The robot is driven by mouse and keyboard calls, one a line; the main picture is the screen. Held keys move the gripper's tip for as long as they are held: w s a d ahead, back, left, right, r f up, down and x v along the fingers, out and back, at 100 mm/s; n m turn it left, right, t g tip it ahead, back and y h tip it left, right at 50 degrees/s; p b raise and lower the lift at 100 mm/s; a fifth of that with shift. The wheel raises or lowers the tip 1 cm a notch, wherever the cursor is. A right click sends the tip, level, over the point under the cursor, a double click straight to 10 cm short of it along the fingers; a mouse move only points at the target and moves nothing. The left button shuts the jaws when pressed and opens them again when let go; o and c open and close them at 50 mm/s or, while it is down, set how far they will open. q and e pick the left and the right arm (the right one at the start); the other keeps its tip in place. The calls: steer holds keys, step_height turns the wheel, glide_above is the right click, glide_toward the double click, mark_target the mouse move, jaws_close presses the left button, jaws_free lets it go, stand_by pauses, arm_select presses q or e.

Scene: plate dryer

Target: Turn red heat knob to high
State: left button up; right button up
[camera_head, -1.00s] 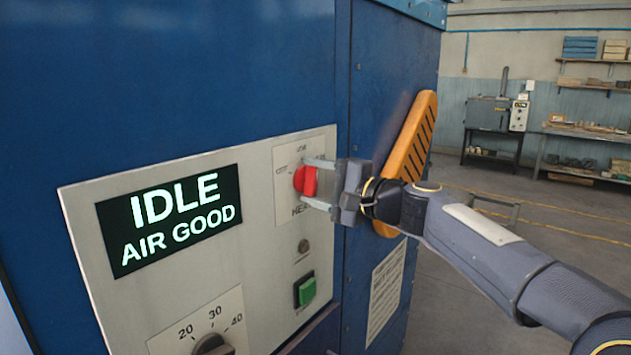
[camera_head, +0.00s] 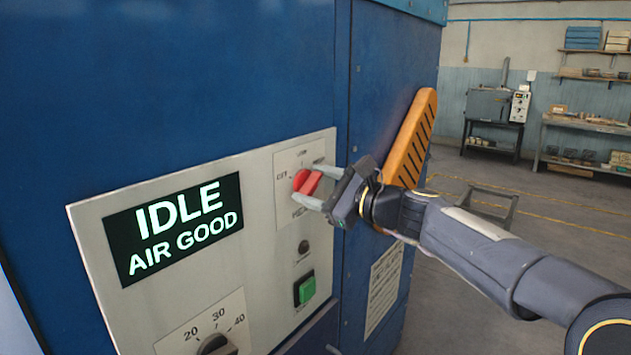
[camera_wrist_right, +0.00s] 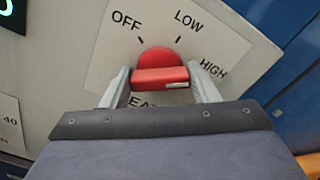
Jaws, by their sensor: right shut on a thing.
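The red heat knob (camera_head: 306,182) sits on a pale label plate on the machine's front panel. In the right wrist view the knob (camera_wrist_right: 160,68) has a raised bar, with OFF, LOW and HIGH printed around it. A pale mark is at the bar's right end, on the side of the HIGH label (camera_wrist_right: 213,68). My right gripper (camera_head: 327,186) is shut on the knob, with one finger on each side of the bar. The gripper is tilted in the head view. My left gripper is not in view.
The display (camera_head: 174,227) reads IDLE, AIR GOOD. A green button (camera_head: 305,290) and a numbered dial (camera_head: 216,344) are lower on the panel. An orange slotted handle (camera_head: 411,138) stands out from the machine's side, close behind my right wrist.

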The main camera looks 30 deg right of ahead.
steer(key=shift+f+m, duration=0.1)
steer(key=shift+m, duration=0.4)
steer(key=o, duration=1)
steer(key=shift+b+v, duration=0.4)
steer(key=shift+v, duration=3.5)
